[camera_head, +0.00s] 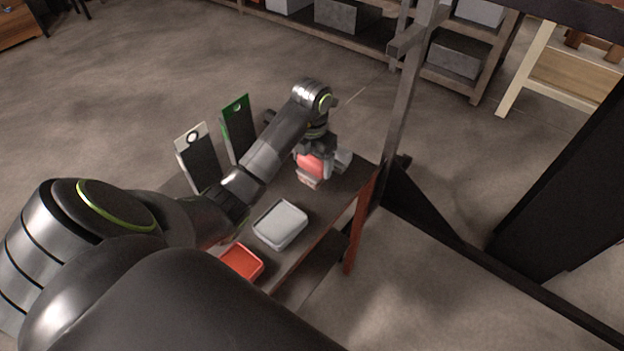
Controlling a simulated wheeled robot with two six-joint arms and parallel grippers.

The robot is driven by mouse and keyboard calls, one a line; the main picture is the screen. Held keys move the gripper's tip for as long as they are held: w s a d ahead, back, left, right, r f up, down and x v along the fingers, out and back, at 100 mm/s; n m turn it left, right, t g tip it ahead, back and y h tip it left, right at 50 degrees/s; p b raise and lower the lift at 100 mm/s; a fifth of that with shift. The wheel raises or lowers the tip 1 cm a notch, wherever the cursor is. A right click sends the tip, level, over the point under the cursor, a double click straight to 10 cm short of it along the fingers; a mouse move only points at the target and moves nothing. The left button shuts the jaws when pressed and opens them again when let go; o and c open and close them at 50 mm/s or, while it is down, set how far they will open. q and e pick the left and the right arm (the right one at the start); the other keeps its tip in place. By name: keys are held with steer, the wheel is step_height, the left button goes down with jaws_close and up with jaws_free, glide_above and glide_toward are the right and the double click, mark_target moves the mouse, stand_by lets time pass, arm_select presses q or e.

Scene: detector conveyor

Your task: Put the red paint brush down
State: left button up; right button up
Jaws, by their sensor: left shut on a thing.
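My left arm comes in from the left and reaches over a dark table (345,194). My left gripper (318,153) is at the table's far right end, pointing down. It is shut on a red thing, which I take as the red paint brush (311,170); its shape is partly hidden by the gripper. The red thing is at or just above the tabletop; I cannot tell whether it touches. My right gripper is not in view.
A grey-white tray (280,225) and a red tray (241,262) are on the table nearer me. A small grey thing (343,159) is close beside the gripper. A white-topped panel (197,160) and a green-topped panel (238,130) stand behind. A metal post (403,100) rises right of the table.

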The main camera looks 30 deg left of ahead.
mark_target(312, 172)
arm_select(q)
steer(key=shift+f+b, duration=0.55)
steer(key=shift+f, duration=0.3)
steer(key=shift+f+b, duration=0.9)
steer(key=shift+b, duration=0.05)
steer(key=shift+f+p, duration=0.4)
steer(key=shift+p, duration=0.1)
steer(key=shift+f, duration=0.45)
steer(key=o, duration=0.4)
steer(key=shift+f, duration=0.1)
steer(key=o, duration=0.5)
